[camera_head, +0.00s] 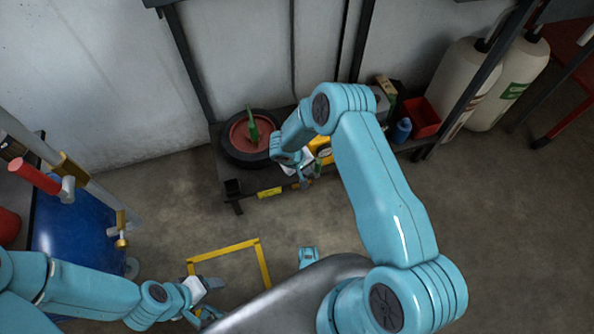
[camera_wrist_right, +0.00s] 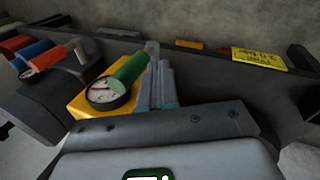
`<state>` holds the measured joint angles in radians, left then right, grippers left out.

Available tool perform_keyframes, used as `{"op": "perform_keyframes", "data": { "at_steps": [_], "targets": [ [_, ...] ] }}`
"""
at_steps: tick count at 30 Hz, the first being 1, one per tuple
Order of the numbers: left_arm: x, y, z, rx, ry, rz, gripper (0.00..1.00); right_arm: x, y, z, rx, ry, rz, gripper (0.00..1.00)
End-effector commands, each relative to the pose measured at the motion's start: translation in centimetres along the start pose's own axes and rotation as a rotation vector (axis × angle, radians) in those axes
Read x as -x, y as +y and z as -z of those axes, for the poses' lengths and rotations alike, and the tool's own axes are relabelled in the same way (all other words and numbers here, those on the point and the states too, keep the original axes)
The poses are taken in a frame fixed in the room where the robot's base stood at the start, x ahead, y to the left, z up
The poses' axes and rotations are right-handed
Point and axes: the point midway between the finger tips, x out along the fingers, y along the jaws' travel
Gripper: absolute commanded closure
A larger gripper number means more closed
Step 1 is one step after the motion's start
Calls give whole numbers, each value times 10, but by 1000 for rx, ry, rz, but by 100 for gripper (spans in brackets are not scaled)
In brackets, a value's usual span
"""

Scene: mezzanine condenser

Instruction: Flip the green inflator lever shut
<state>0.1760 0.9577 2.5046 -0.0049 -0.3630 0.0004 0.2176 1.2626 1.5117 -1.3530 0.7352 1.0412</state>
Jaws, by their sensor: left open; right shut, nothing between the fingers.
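The yellow inflator (camera_wrist_right: 92,104) has a round dial gauge (camera_wrist_right: 105,90) and a thick green lever (camera_wrist_right: 130,68). In the wrist view the lever slants up and away beside the gauge; whether it touches the body beneath is unclear. My right gripper (camera_wrist_right: 157,75) is shut and empty, its fingers just right of the lever, very close; contact cannot be told. In the head view the inflator (camera_head: 321,150) is partly hidden behind my right gripper (camera_head: 306,174), over the low bench. My left gripper (camera_head: 209,299) is open and empty, low at the bottom left.
A tire with a red hub (camera_head: 240,140) and an upright green object (camera_head: 253,126) lies on the bench left of my right arm. A red bin (camera_head: 421,117) and blue bottle (camera_head: 402,130) stand right. A blue tank (camera_head: 75,232) stands left.

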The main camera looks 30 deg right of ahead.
Motion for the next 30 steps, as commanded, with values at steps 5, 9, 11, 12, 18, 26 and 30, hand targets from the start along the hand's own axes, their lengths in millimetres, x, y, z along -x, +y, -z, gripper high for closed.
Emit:
{"op": "perform_keyframes", "data": {
  "at_steps": [5,9,11,12,18,26,30],
  "targets": [
    [-1,0,0,0,0,0,38,-5,12,-1,1,-1,1,100],
    [-1,0,0,0,0,0,38,-5,14,-1,1,-1,1,100],
    [-1,0,0,0,0,0,38,-5,14,-1,1,-1,1,100],
    [-1,0,0,0,0,0,38,-5,13,-1,1,-1,1,100],
    [-1,0,0,0,0,0,38,-5,14,-1,1,0,5,100],
    [-1,0,0,0,0,0,38,-4,15,-1,-2,7,49,100],
    [0,0,0,0,0,0,38,-4,16,-1,-4,10,64,100]
  ]
}}
